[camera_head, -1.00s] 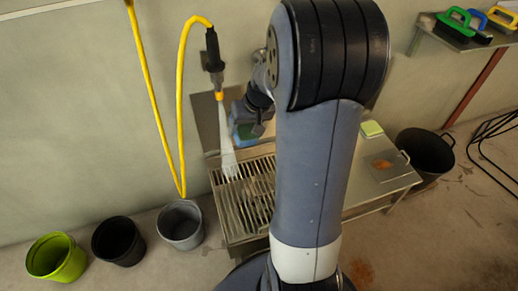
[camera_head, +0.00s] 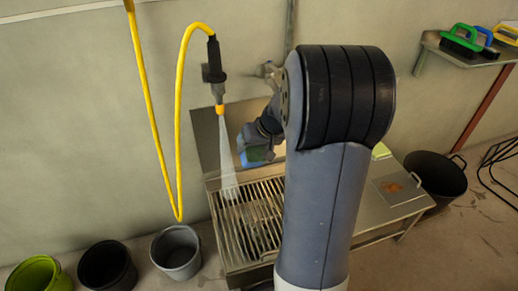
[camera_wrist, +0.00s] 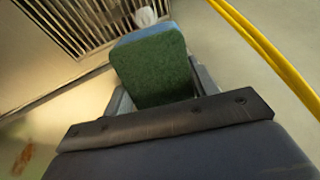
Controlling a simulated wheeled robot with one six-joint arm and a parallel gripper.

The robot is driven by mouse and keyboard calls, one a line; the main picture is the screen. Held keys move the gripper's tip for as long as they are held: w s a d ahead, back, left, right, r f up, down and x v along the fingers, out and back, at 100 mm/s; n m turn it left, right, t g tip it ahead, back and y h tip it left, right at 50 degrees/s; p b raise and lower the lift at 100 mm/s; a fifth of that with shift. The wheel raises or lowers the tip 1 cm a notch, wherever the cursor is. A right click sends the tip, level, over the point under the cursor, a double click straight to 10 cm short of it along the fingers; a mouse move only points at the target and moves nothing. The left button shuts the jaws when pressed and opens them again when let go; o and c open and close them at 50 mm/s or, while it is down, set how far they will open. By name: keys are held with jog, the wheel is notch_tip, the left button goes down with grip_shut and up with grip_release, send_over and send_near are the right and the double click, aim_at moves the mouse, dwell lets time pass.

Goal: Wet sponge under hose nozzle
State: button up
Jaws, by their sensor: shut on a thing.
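The sponge (camera_wrist: 150,65) is blue with a green scouring face. My gripper (camera_wrist: 150,95) is shut on it in the wrist view. In the head view the sponge (camera_head: 252,154) shows at the end of my arm, just right of the water spray and apart from it. The hose nozzle (camera_head: 218,98) is black with an orange tip and hangs on a yellow hose (camera_head: 182,110). A white spray (camera_head: 226,155) runs from it down onto the grate. My gripper (camera_head: 256,150) is partly hidden by my arm in the head view.
A metal sink with a slatted grate (camera_head: 246,225) lies below the spray. A steel table (camera_head: 395,190) with a brown stain is at its right. Several buckets (camera_head: 176,252) stand on the floor. A shelf (camera_head: 465,50) holds brushes at the upper right.

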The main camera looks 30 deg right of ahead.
jog(key=w+a+f+p, duration=0.2)
jog(key=w+a, duration=0.2)
jog(key=w, duration=0.6)
jog(key=shift+a, duration=0.25)
jog(key=shift+f, duration=0.15)
jog(key=shift+s+d, duration=0.1)
dwell(0.3)
jog(key=s+d+b, duration=0.2)
jog(key=s+d, duration=0.1)
jog(key=d, duration=0.4)
jog(key=shift+s, duration=0.15)
dwell(0.4)
dwell(1.1)
